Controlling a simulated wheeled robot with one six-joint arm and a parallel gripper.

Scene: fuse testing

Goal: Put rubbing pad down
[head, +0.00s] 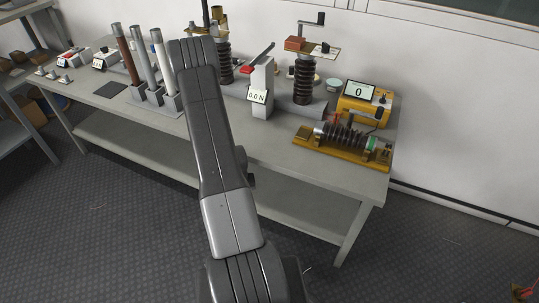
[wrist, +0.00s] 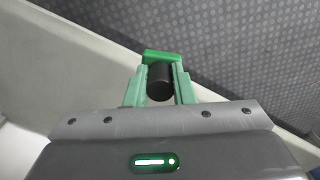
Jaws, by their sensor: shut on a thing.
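In the wrist view my gripper (wrist: 160,85) has its two pale green fingers closed on the rubbing pad's black round handle (wrist: 160,80). A brighter green block (wrist: 162,56), seemingly the pad part, shows at the fingertips' far end. The pad is held over or close to the bench edge (wrist: 75,45), with the floor beyond; its height cannot be told. In the head view my arm reaches up across the bench, and the gripper and pad are hidden behind it.
The grey bench (head: 235,128) carries a dark flat square (head: 110,89), several upright rods in a stand (head: 155,100), a force gauge (head: 258,97), ribbed insulators (head: 303,80), a yellow meter (head: 364,103) and a yellow-based fuse rig (head: 345,145). The bench front between stand and rig is mostly bare.

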